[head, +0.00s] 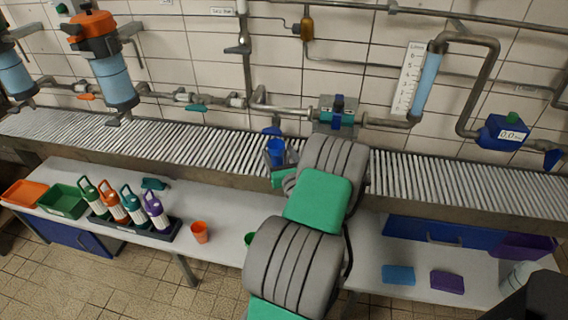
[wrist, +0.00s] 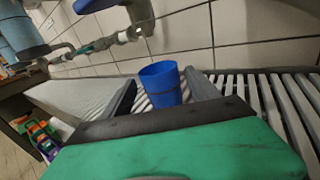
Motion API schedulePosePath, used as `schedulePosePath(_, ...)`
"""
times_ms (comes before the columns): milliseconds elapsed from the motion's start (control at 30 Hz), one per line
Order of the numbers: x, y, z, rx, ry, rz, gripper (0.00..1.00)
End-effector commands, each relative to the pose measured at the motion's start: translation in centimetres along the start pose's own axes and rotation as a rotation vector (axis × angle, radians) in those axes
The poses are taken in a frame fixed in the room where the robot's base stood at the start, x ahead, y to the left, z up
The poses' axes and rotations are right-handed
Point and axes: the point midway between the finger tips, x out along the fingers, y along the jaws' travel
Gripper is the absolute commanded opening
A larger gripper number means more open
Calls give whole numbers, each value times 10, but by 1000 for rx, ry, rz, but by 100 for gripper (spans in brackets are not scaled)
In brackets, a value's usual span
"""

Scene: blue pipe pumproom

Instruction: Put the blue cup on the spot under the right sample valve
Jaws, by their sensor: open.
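The blue cup (head: 276,150) stands upright on the slatted grating near its middle. In the wrist view the cup (wrist: 162,82) is between the two dark fingers of my gripper (wrist: 160,92), with slats showing beside it. My gripper (head: 275,161) is open around the cup; I cannot tell whether a finger touches it. A small blue valve handle (head: 272,131) is just above and behind the cup. Another blue valve (head: 552,158) is at the far right of the pipework. I cannot tell which one the task names, and no marked spot is distinguishable.
The slatted grating (head: 440,185) runs along the tiled wall under the pipes. On the lower bench are an orange cup (head: 200,232), a rack of several bottles (head: 125,228), a green tray (head: 63,201), and blue (head: 398,274) and purple (head: 447,282) blocks. A green cup is partly hidden behind my arm.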

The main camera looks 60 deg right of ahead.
Motion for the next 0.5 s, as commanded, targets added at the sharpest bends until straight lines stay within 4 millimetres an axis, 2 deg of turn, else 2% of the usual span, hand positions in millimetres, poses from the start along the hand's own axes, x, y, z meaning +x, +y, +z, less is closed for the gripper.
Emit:
schedulePosePath(267,-77,-2,-2,2,-2,-9,69)
schedulePosePath(500,-102,-1,-1,-2,-3,-3,69)
